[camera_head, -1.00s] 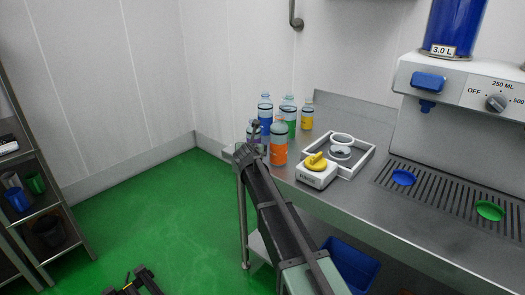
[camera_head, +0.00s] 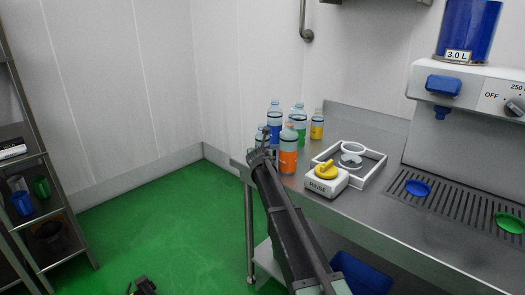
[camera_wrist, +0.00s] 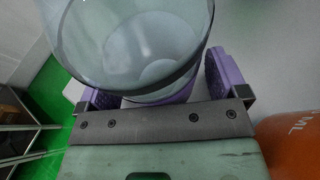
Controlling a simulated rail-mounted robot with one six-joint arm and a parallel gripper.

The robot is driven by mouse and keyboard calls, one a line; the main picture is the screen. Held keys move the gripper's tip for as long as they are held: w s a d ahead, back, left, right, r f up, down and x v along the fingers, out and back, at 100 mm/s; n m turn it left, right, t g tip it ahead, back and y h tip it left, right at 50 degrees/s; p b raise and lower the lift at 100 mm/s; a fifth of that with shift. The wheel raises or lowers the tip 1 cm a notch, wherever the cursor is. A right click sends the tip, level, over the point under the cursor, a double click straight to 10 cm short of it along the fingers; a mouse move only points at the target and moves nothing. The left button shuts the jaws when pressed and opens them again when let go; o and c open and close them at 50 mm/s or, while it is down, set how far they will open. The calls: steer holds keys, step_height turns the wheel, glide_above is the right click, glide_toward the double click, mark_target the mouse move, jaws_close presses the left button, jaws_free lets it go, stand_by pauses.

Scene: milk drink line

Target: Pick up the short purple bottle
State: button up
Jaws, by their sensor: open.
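The short purple bottle (camera_wrist: 178,98) is close up in the wrist view, with a clear upper part and a purple lower part. In the head view it (camera_head: 262,134) stands at the left end of the steel counter, its lower part hidden by my gripper (camera_head: 263,152). In the wrist view my gripper (camera_wrist: 155,82) is open. Its purple-padded fingers lie on either side of the bottle, and I cannot tell whether they touch it.
An orange bottle (camera_head: 288,158) stands close on the right; it also shows in the wrist view (camera_wrist: 293,143). Blue (camera_head: 274,130), green (camera_head: 300,136) and yellow (camera_head: 317,128) bottles stand behind. The rinse unit (camera_head: 327,181) is further right. Open floor lies left.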

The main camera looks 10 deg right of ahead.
steer(key=shift+s+r, duration=0.1)
steer(key=shift+c, duration=0.4)
steer(key=c, duration=0.9)
steer(key=shift+r, duration=0.1)
step_height(320, 180, up, 33)
steer(key=p, duration=3.3)
steer(key=s+r+p, duration=0.3)
steer(key=s+p, duration=0.1)
steer(key=s, duration=1)
steer(key=shift+r, duration=0.4)
